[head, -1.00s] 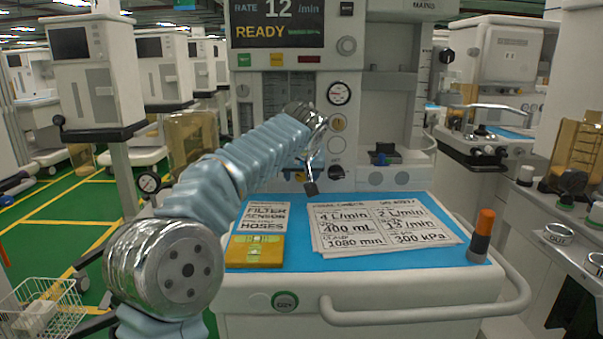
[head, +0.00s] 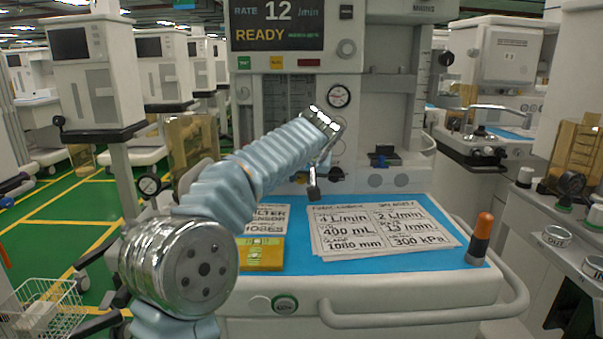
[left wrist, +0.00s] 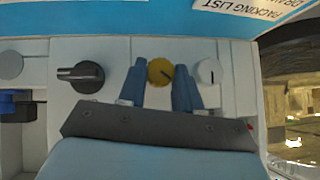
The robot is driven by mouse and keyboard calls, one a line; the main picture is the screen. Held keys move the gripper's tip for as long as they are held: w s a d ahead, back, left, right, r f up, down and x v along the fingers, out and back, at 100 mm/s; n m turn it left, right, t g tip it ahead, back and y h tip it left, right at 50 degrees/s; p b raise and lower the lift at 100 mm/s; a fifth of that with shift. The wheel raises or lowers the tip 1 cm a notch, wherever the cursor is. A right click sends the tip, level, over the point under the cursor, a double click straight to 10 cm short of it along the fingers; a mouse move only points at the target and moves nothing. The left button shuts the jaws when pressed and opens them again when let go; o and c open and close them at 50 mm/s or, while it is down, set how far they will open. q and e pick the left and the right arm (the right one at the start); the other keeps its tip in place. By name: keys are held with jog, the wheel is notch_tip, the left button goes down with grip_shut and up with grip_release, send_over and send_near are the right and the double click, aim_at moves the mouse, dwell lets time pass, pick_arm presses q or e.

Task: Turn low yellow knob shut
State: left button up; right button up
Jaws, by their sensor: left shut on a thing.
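The low yellow knob (left wrist: 160,72) shows in the left wrist view, round with a dark pointer line slanting on its face. My left gripper (left wrist: 159,66) has its two blue fingers on either side of this knob and is shut on it. In the head view my silver wrist (head: 324,120) is in front of the cart's panel and hides the knob and the fingertips. My right gripper is in neither view.
Below the panel, a blue worktop (head: 420,262) holds printed sheets (head: 385,228), a yellow box (head: 262,254) and an orange-topped cylinder (head: 482,238).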

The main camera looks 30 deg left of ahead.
pick_arm(q)
jog(key=m+y, duration=0.1)
jog(key=g+y, duration=0.1)
jog(key=m+g+y+p, duration=0.1)
jog(key=y, duration=0.1)
jog(key=shift+w+d+f+m, duration=0.15)
jog(key=shift+w+d+m, duration=0.1)
jog(key=shift+d+m, duration=0.1)
jog(key=shift+d+f+m+g+y+b, duration=0.1)
jog(key=shift+m+g+y+b, duration=0.1)
jog(key=shift+m+y, duration=0.45)
jog(key=shift+f+m+g+y+b, duration=0.1)
jog(key=shift+m+g+y, duration=0.15)
jog(key=shift+y, duration=0.7)
jog(key=o, duration=1)
jog(key=shift+o, duration=0.2)
jog(key=v, duration=1.3)
jog(key=shift+d+b, duration=0.4)
jog(key=shift+s, duration=0.1)
